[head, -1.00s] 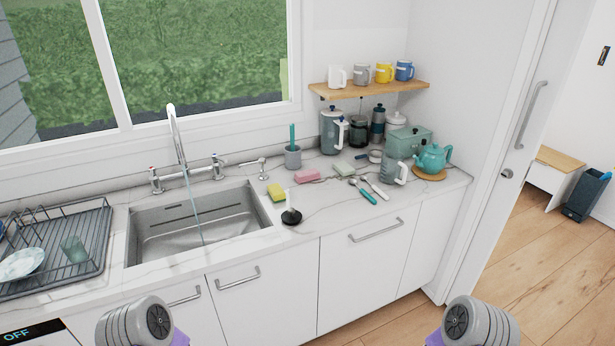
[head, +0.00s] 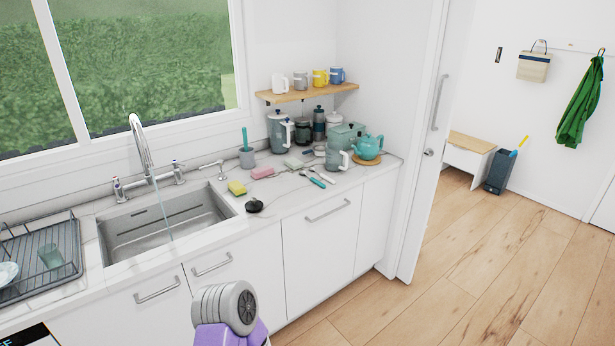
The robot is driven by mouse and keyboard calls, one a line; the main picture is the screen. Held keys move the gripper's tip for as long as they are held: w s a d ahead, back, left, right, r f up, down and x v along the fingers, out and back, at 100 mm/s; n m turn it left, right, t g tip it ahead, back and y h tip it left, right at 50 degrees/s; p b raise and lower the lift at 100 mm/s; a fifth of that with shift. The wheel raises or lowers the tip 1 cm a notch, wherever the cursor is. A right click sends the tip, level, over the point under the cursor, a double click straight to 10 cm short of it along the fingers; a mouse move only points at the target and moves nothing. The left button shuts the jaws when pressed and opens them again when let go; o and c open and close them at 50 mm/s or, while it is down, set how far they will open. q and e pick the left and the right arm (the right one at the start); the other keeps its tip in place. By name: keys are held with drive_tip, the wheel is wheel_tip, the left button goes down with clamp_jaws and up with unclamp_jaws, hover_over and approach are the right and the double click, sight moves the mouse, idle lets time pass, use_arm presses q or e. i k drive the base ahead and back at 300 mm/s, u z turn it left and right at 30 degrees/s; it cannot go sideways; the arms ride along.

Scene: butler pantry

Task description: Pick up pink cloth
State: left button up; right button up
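A small pink block-like item (head: 262,173) lies flat on the marble counter (head: 385,158), right of the sink. It may be the folded pink cloth; it is too small to tell its material. It lies between a yellow-green sponge (head: 236,187) and a pale green item (head: 292,163). Neither of my grippers is in view. One grey and purple part of my arm shows at the bottom edge, well in front of and below the counter top.
The sink (head: 208,223) has running water. A dark round object (head: 254,206) and teal-handled utensils (head: 315,180) lie near the pink item. A cup with a brush (head: 247,158), jugs and a teapot (head: 368,147) stand behind. Floor (head: 480,270) at right is clear.

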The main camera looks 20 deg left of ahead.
sight(267, 170)
drive_tip(key=z, duration=0.5)
drive_tip(key=i, duration=2.5)
drive_tip(key=u, duration=1.2)
